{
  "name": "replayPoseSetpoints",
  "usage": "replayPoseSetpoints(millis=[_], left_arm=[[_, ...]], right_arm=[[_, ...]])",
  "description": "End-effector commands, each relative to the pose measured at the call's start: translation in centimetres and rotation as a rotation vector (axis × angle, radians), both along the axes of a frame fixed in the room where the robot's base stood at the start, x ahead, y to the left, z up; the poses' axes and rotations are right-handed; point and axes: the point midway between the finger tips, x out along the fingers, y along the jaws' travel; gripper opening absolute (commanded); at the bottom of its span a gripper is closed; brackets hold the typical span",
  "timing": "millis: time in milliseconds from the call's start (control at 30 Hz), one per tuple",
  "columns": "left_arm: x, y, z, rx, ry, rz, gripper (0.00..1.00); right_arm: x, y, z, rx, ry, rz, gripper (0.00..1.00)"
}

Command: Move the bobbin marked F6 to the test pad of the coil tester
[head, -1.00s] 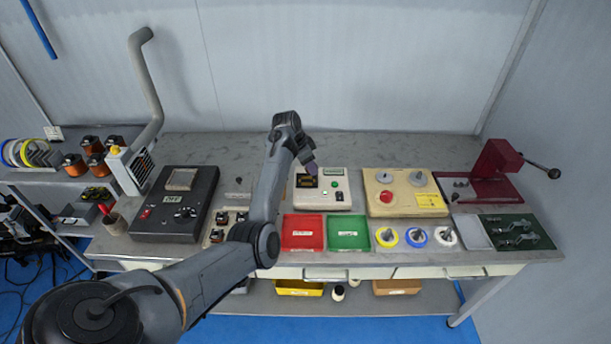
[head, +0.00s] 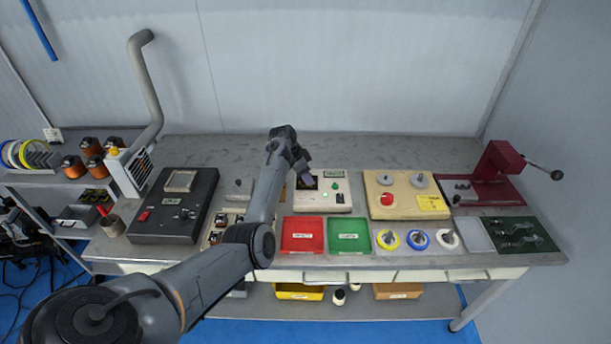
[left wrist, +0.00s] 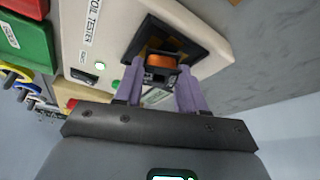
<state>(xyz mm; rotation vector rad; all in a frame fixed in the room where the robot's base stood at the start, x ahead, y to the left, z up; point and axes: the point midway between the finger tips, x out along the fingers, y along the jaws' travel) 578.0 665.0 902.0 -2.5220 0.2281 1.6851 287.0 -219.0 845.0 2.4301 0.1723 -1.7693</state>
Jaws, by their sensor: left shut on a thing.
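The coil tester (head: 338,197) is a pale box behind the red and green trays. Its dark square test pad (head: 313,184) is partly hidden by my left gripper (head: 307,182). In the left wrist view, my left gripper (left wrist: 161,82) is shut on a small bobbin (left wrist: 161,59) with orange winding and black ends. The bobbin is over the dark test pad (left wrist: 147,37); I cannot tell whether it touches it. No F6 mark is readable on it. My right gripper is not in view.
Red tray (head: 302,248) and green tray (head: 349,248) lie in front of the tester. A beige box (head: 405,208) with a red button stands to its right. A black instrument (head: 150,225) stands further left.

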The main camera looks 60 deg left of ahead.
Motion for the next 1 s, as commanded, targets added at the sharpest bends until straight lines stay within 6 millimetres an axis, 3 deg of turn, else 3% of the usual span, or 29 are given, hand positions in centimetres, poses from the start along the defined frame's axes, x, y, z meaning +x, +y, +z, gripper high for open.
replayPoseSetpoints(millis=[100,133,300,667,1000], left_arm=[[0.0,0.0,-0.3,0.0,0.0,0.0,0.1],[0.0,0.0,-0.3,0.0,0.0,0.0,0.43],[0.0,0.0,-0.3,0.0,0.0,0.0,0.65],[0.0,0.0,0.1,0.0,0.0,0.0,0.65],[-1.8,0.4,4.9,0.002,-0.002,0.001,0.65]], right_arm=[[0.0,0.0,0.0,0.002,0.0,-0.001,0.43],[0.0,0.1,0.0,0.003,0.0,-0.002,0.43],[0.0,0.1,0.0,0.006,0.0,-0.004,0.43],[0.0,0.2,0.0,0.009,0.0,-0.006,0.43],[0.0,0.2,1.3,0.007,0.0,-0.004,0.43]])
